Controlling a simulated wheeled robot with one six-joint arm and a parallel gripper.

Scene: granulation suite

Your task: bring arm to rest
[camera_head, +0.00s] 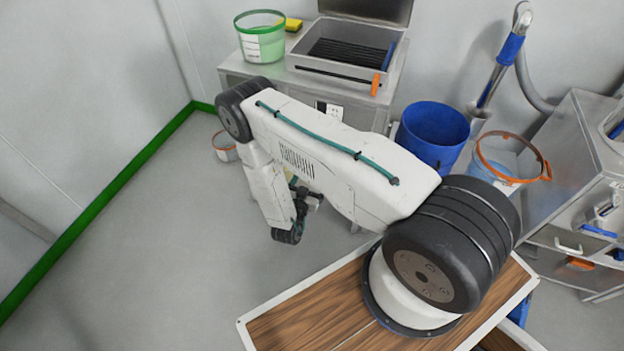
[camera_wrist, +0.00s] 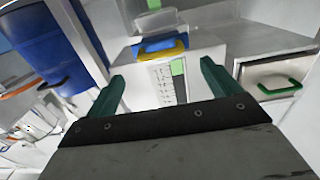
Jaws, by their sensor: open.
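My arm reaches up and left from its mount in the head view, bends at the upper left, and hangs down toward the floor. My gripper (camera_wrist: 162,72) shows two green fingers spread apart in the wrist view, with nothing held between them. In the head view the gripper is mostly hidden behind my arm links. Beyond the fingers is a grey box front with a white label strip (camera_wrist: 161,84) marked with lines. A blue handle (camera_wrist: 160,45) and a yellow handle (camera_wrist: 162,55) show above the strip.
A steel bench (camera_head: 232,65) at the back bears a green-rimmed tub (camera_head: 262,45) and an open grey tray (camera_head: 330,68). A blue bin (camera_head: 432,130) and a clear orange-rimmed bucket (camera_head: 505,160) stand right of it. Steel drawers (camera_head: 580,180) stand far right. Floor at left is clear.

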